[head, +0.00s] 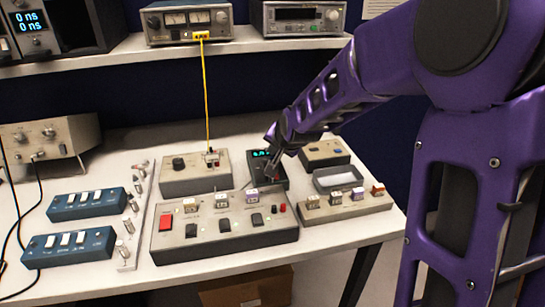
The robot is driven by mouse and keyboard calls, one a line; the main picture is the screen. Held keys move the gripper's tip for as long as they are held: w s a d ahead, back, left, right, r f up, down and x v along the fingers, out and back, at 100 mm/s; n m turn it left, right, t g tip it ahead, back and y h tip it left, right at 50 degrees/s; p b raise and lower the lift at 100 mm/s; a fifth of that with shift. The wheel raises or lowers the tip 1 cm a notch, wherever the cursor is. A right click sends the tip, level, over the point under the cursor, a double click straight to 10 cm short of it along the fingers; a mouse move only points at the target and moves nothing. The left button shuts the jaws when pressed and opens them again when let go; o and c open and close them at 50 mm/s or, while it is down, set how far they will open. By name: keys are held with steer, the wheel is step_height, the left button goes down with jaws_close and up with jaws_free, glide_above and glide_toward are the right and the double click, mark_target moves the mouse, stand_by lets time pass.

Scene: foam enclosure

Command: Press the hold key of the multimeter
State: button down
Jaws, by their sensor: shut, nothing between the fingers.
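A dark handheld device with a lit teal display (261,154), which looks like the multimeter, stands on the white bench behind the wide beige control box. My purple arm reaches in from the right, and my gripper (269,178) points down over the dark device. The fingers are shut and empty. The gripper and wrist cover much of the device's face, so I cannot make out the hold key. I cannot tell whether the fingertips touch the device.
The wide control box (207,247) with a red key and switches lies in front. A beige box (191,184) with a yellow cable stands left, another small box (325,148) right. A tray (338,175) and blue switch boxes (68,246) sit nearby. Instruments fill the shelf above.

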steer(key=shift+f, duration=0.35)
stand_by(0.7)
steer(key=shift+r, duration=0.15)
steer(key=shift+r+p, duration=0.5)
steer(key=shift+r, duration=0.15)
steer(key=shift+r+p, duration=1.9)
steer(key=shift+r, duration=0.65)
steer(key=shift+d, duration=0.15)
